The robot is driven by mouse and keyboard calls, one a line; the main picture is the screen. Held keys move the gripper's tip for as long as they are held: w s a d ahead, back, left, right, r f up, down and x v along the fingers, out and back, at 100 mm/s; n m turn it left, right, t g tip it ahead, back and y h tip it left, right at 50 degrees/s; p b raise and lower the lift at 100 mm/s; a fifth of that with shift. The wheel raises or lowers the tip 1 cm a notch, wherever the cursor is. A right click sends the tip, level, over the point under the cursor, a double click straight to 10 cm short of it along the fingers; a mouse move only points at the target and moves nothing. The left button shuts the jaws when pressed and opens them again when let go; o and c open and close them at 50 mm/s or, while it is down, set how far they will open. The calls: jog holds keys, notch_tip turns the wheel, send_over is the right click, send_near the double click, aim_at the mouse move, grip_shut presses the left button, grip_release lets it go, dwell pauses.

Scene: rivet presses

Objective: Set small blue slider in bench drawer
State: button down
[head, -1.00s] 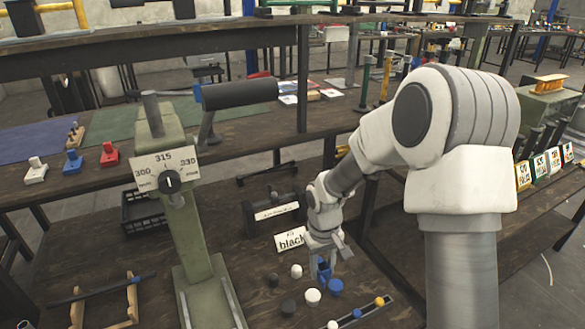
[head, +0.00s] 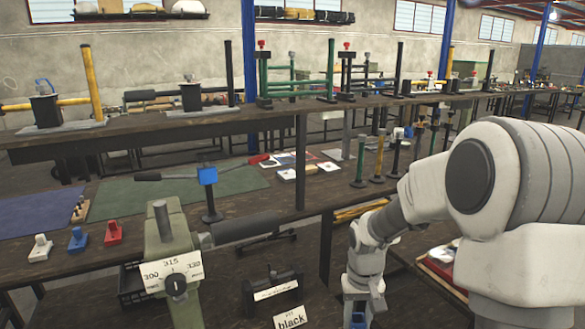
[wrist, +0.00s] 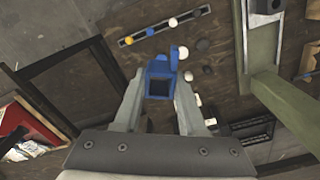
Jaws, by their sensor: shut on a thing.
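A small blue block-like piece (wrist: 160,84), which looks like the small blue slider, sits between the fingers of my gripper (wrist: 157,95) in the wrist view. The fingers are shut on it, one on each side, and its near end shows a dark square face. In the head view my gripper (head: 361,308) is at the bottom edge, right of the "black" card (head: 289,318), with the blue piece (head: 357,321) partly cut off. A separate blue slider (head: 77,238) stands on the left bench between a white and a red one. I cannot clearly pick out the bench drawer.
A green press (head: 175,260) with a dial plate stands left of my gripper. A black holder (head: 274,289) is behind the card. In the wrist view, a rail with coloured knobs (wrist: 163,27) lies on the bench and a red-edged tray (wrist: 28,130) is at left.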

aim_at(358, 324)
jog(key=r+p, duration=0.2)
jog(key=p, duration=0.2)
jog(key=s+r+p, duration=0.1)
jog(key=r+p, duration=0.1)
jog(key=p, duration=0.1)
jog(key=shift+s+a+r+p, duration=0.1)
jog(key=shift+s+r+p, duration=0.15)
jog(key=shift+p, duration=0.15)
